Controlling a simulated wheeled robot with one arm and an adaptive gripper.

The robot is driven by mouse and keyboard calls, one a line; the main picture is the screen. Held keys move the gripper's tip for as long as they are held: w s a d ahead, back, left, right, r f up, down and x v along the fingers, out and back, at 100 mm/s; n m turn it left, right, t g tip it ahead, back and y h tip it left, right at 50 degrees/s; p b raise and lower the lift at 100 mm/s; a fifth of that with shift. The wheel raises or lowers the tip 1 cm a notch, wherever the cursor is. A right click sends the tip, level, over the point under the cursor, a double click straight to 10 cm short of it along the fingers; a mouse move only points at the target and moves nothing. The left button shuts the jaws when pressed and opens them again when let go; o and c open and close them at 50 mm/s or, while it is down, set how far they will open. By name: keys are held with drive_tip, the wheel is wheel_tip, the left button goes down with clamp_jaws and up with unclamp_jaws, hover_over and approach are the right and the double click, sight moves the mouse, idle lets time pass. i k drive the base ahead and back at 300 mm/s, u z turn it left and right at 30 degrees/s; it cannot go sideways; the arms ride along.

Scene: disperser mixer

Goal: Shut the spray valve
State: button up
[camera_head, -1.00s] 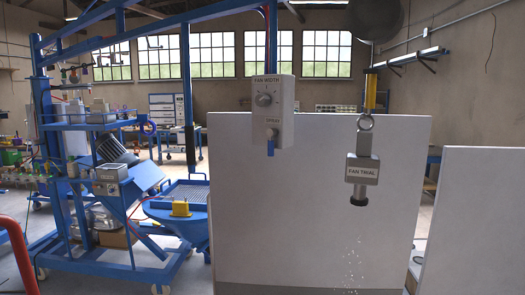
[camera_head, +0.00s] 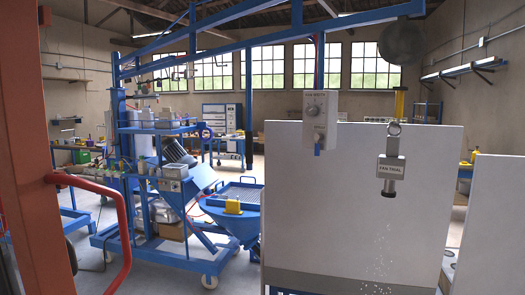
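A grey control box (camera_head: 320,116) with a round dial and a "FAN WIDTH" label hangs from a blue post. Below the dial is the spray valve, with a small blue lever (camera_head: 317,150) that appears to hang straight down. To its right hangs a grey nozzle unit (camera_head: 391,168) labelled "FAN TRIAL", its dark tip pointing down. White specks (camera_head: 380,268) show below the nozzle against the panel. My gripper is not in view.
A large white panel (camera_head: 350,215) stands behind the box and nozzle, with another panel (camera_head: 495,225) at right. A blue machine frame (camera_head: 150,235) and blue hopper (camera_head: 240,222) stand left of it. An orange post (camera_head: 35,150) and red tube (camera_head: 125,235) fill the near left.

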sight(317, 137)
drive_tip(key=u, duration=1.65)
drive_tip(key=i, duration=1.4)
drive_tip(key=u, duration=0.9)
drive_tip(key=k, duration=0.5)
drive_tip(key=z, duration=0.4)
